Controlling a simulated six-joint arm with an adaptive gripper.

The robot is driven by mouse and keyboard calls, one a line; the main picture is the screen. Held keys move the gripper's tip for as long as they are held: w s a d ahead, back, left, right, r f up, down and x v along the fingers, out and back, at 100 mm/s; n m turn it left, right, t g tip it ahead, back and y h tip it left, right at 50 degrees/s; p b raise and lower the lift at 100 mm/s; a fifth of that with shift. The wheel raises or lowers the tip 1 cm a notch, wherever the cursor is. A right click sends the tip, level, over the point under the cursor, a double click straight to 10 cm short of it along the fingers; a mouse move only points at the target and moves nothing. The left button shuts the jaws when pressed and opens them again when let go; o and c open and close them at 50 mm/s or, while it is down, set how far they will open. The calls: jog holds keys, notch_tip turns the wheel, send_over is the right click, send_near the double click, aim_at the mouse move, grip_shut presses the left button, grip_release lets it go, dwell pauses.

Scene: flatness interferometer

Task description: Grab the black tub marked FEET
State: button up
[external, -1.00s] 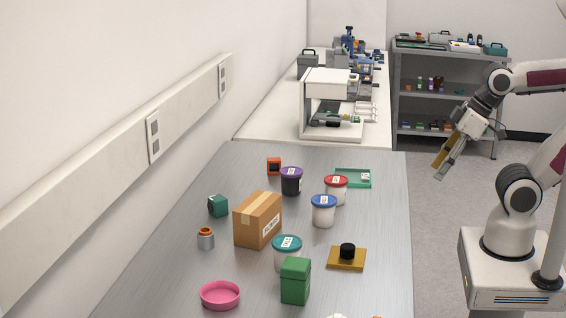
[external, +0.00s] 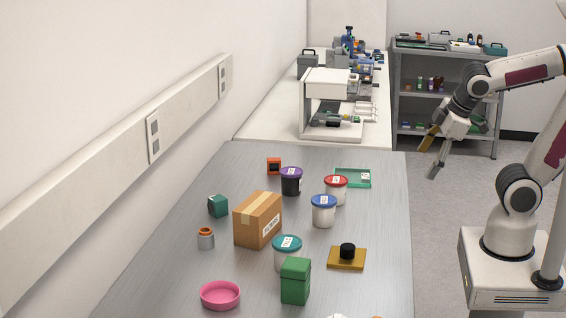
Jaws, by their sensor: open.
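A black tub with a purple lid (external: 291,182) stands upright near the back of the metal table, with a small pale label on its front. The label is too small to read. My gripper (external: 431,157) is open and empty, pointing down past the table's right edge, to the right of the tub and well apart from it. Other tubs stand nearby: a white one with a red lid (external: 336,189), a white one with a blue lid (external: 323,211) and one with a teal lid (external: 287,253).
A cardboard box (external: 257,219) stands just in front and left of the black tub. A green box (external: 295,281), a pink bowl (external: 220,295) and a yellow plate with a black knob (external: 346,258) stand nearer.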

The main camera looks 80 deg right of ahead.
jog(key=w+d+n+g+h, duration=0.1)
jog(key=w+d+n+h, duration=0.4)
jog(key=w+d, duration=0.4)
jog(key=n+t+h, duration=0.3)
jog(key=n+t, duration=0.1)
jog(key=n, duration=0.9)
send_near(295, 172)
jog(key=s+d+r, duration=0.1)
jog(key=s+d, duration=0.1)
jog(key=s+d+r, duration=0.2)
jog(key=s, duration=0.1)
jog(key=s+d+r, duration=0.2)
jog(key=d, duration=0.1)
jog(key=shift+s+d+r, duration=0.1)
jog(key=shift+s, duration=0.3)
jog(key=w+a+f+n+t, duration=0.1)
jog(key=w+f+n, duration=0.1)
jog(key=w, duration=0.1)
jog(key=w+a+f+n+t+y, duration=0.1)
jog(key=w+f+n, duration=0.1)
jog(key=w, duration=0.1)
jog(key=w+a+f+n, duration=0.1)
jog(key=w+f+n, duration=0.1)
jog(key=f+n, duration=0.1)
jog(key=shift+w+a+t+y, duration=0.2)
jog(key=shift+w+t+y, duration=0.2)
jog(key=shift+w+d, duration=0.1)
jog(key=shift+x, duration=1.15)
